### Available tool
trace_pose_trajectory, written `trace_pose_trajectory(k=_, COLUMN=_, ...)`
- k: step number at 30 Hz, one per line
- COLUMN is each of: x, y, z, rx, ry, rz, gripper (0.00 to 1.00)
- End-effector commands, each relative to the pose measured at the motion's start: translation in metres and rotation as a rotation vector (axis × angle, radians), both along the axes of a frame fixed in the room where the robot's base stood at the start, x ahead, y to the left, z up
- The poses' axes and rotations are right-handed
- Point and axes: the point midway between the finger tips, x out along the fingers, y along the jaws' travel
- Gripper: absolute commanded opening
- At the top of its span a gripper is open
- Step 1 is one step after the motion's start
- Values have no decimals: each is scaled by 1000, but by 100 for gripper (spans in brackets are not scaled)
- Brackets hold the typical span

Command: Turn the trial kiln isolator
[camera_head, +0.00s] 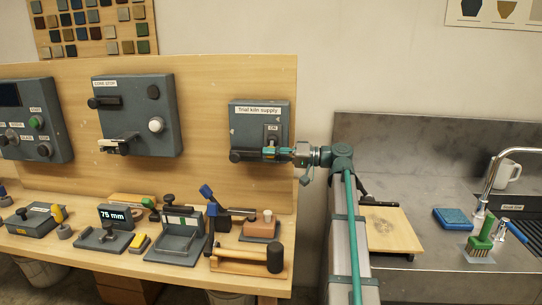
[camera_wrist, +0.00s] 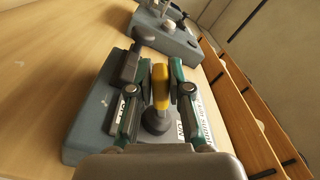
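The trial kiln isolator is a grey box (camera_head: 258,122) labelled "Trial kiln supply" on the wooden back panel; its grey face also fills the middle of the wrist view (camera_wrist: 95,128). Its yellow handle (camera_wrist: 160,88) rises from a round dark base, with white ON/OFF label plates beside it. My gripper (camera_head: 270,152) is at the lower front of the box. In the wrist view, my gripper's two fingers (camera_wrist: 160,72) lie close along both sides of the yellow handle and appear shut on it. The handle is mostly hidden in the head view.
A black-knobbed lever (camera_wrist: 144,38) sticks out beside the handle. Another grey box (camera_head: 137,118) with levers hangs to the left. The bench below holds several tools and fixtures, including a mallet (camera_head: 274,260). A metal sink counter (camera_head: 420,190) is at right.

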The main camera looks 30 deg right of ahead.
Motion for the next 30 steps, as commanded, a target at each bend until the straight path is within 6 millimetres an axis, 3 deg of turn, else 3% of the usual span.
trace_pose_trajectory(k=1, x=0, y=0, z=0, rx=-1, ry=0, rz=-1, gripper=29)
trace_pose_trajectory(k=3, x=0, y=0, z=0, rx=1, ry=1, rz=0, gripper=40)
trace_pose_trajectory(k=4, x=0, y=0, z=0, rx=1, ry=1, rz=0, gripper=42)
trace_pose_trajectory(k=17, x=-4, y=-7, z=0, rx=1, ry=2, rz=0, gripper=42)
trace_pose_trajectory(k=30, x=-46, y=-72, z=0, rx=2, ry=1, rz=-3, gripper=42)
